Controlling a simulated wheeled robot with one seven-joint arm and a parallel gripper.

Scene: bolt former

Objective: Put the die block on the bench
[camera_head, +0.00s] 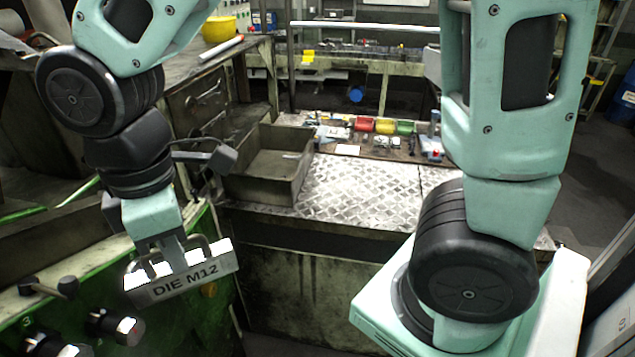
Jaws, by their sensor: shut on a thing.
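The block hangs slightly tilted, in front of a green machine panel at the lower left. The fingertips are partly hidden by the handle and block. The bench (365,190) with a diamond-plate top is in the middle, to the right of and beyond the block.
An open grey metal bin (268,165) stands on the bench's left part. Red, yellow and green small bins (385,126) and tools line its back edge. The plate's middle is clear. Knobs (115,326) stick out of the green panel (75,270) near the block. My arm covers the right side.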

